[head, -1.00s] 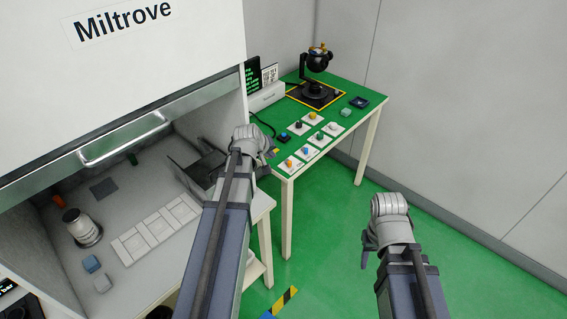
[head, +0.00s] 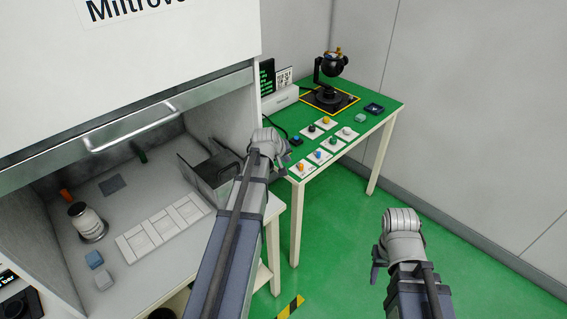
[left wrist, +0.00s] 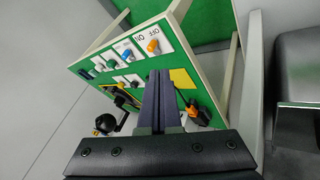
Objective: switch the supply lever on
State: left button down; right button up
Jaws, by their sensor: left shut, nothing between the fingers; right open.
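Several white cards with coloured knobs lie on the green-topped bench (head: 384,112); no knob is clearly marked as the supply lever. The card nearest the bench's front corner has an orange knob (head: 300,168). In the left wrist view this orange knob (left wrist: 153,46) sits beside ON and OFF lettering. An orange-and-black part (left wrist: 197,114) shows by a yellow patch on the bench there. My left gripper (head: 270,142) is at the bench's left edge. Its fingers (left wrist: 160,85) are shut and empty, apart from the orange knob. My right gripper (head: 385,258) is open over floor, away from the bench.
A black gimbal camera (head: 332,70) stands on a yellow-bordered mat. A small screen (head: 267,76) stands at the bench's back left. A cabinet with a raised front (head: 150,112) fills the left, holding a cylinder (head: 86,222).

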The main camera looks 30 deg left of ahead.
aim_at(301, 169)
pick_arm(q)
jog(key=b+x, duration=1)
jog(key=x, duration=0.4)
jog(key=shift+w+f, duration=0.1)
jog(key=shift+f, duration=0.05)
jog(key=shift+d+n+y, duration=0.25)
jog(key=shift+n+y, duration=0.05)
jog(key=shift+n, duration=0.2)
jog(key=shift+w+d, duration=0.1)
jog(key=shift+d, duration=0.05)
jog(key=n+y, duration=0.1)
jog(key=d+n, duration=0.1)
jog(key=shift+w+d+n+y, duration=0.15)
jog(key=shift+w+n+y, duration=0.15)
jog(key=shift+y, duration=0.1)
jog(key=n+y, duration=0.1)
jog(key=n, duration=0.1)
jog(key=w+d+n+g+y, duration=0.1)
jog(key=n, duration=0.1)
jog(key=w+d+n+g+y, duration=0.1)
jog(key=shift+d+n, duration=0.15)
jog(key=shift+n, duration=0.25)
jog(key=shift+s+a, duration=0.1)
jog(key=shift+a, duration=0.75)
